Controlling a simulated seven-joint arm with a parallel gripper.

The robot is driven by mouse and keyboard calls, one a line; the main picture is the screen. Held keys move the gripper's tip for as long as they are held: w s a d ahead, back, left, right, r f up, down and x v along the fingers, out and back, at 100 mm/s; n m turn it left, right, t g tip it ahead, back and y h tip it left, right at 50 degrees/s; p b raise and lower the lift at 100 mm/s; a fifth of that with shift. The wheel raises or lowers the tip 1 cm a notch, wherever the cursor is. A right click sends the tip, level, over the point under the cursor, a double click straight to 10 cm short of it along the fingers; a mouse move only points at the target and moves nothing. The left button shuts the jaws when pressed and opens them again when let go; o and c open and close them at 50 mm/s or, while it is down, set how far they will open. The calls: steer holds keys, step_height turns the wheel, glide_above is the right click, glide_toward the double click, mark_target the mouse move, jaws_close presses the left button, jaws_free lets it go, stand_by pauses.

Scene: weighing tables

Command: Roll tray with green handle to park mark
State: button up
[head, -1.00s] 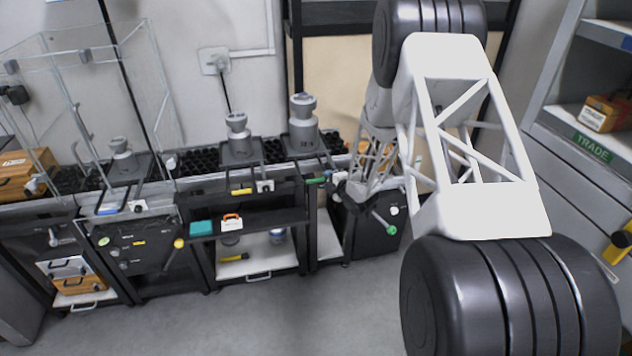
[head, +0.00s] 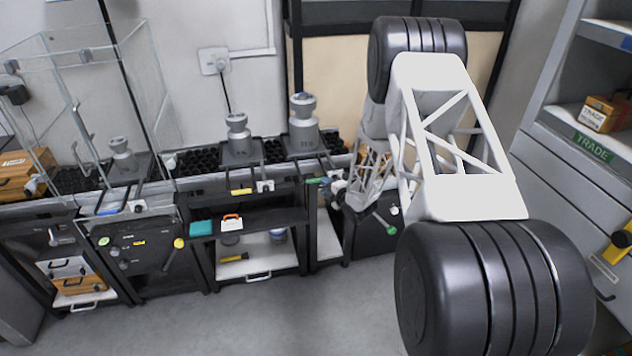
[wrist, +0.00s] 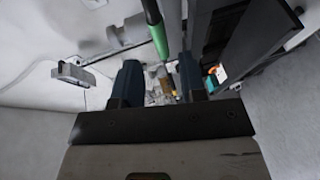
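The green handle (head: 317,181) is at the front of the weighing tables, below the right-hand grey balance (head: 303,128), which stands on a dark tray. My gripper (head: 335,187) is just right of this handle, close to it. In the wrist view, a green bar (wrist: 156,32) runs between my two dark fingers (wrist: 159,80), seemingly beyond their tips. The fingers are wide apart and empty. I cannot tell whether they touch the bar. The park mark cannot be made out.
A yellow handle (head: 241,191) is to the left, below the middle balance (head: 239,140). A blue handle (head: 107,212) is further left, by a clear glass enclosure (head: 150,75). A green-tipped lever (head: 390,229) juts out below right of my gripper. The floor in front is clear.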

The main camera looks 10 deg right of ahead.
mark_target(316, 180)
steer(key=shift+x, duration=3.3)
jaws_close()
